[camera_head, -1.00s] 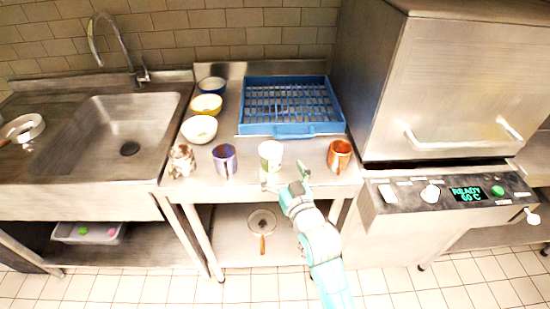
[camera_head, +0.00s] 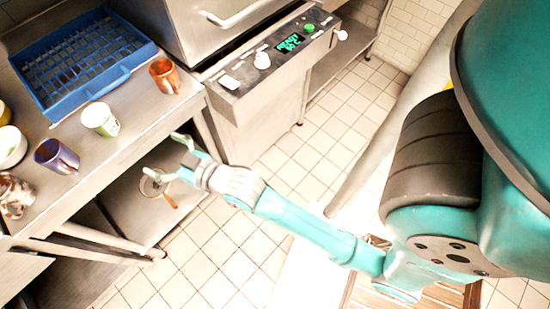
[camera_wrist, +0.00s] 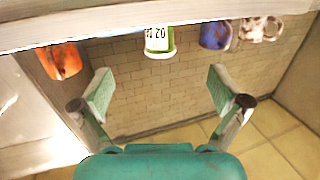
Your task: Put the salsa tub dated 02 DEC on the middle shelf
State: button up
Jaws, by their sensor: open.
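A small white tub with green on it (camera_head: 100,118) stands upright on the steel counter, between a blue-purple mug and a copper mug. In the wrist view the tub (camera_wrist: 158,40) appears upside down at the top, with dark characters on its white label; I cannot read a full date. My gripper (camera_head: 168,155) is open and empty, just off the counter's front edge and apart from the tub. Its two pale green fingers also show in the wrist view (camera_wrist: 160,92), spread below the tub. I cannot identify a middle shelf in these views.
The blue-purple mug (camera_head: 57,156), copper mug (camera_head: 165,76) and a marbled mug (camera_head: 14,195) line the counter front. A blue rack (camera_head: 82,62) lies behind. A strainer (camera_head: 152,187) rests on the shelf below the counter. Clear tiled floor (camera_head: 205,262) lies in front.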

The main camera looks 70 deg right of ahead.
jog(key=s+f, duration=0.3)
jog(key=s, duration=0.6)
jog(key=s+f+g, duration=0.1)
jog(key=s+f, duration=0.2)
jog(key=s, duration=0.7)
jog(key=shift+s+a, duration=0.2)
jog(key=shift+a, duration=0.15)
jog(key=shift+g, duration=0.8)
jog(key=v, duration=0.5)
jog(key=f+v, duration=0.1)
jog(key=v, duration=0.9)
jog(key=shift+s+f, duration=0.25)
jog(key=shift+s, duration=0.15)
jog(key=shift+c, duration=0.3)
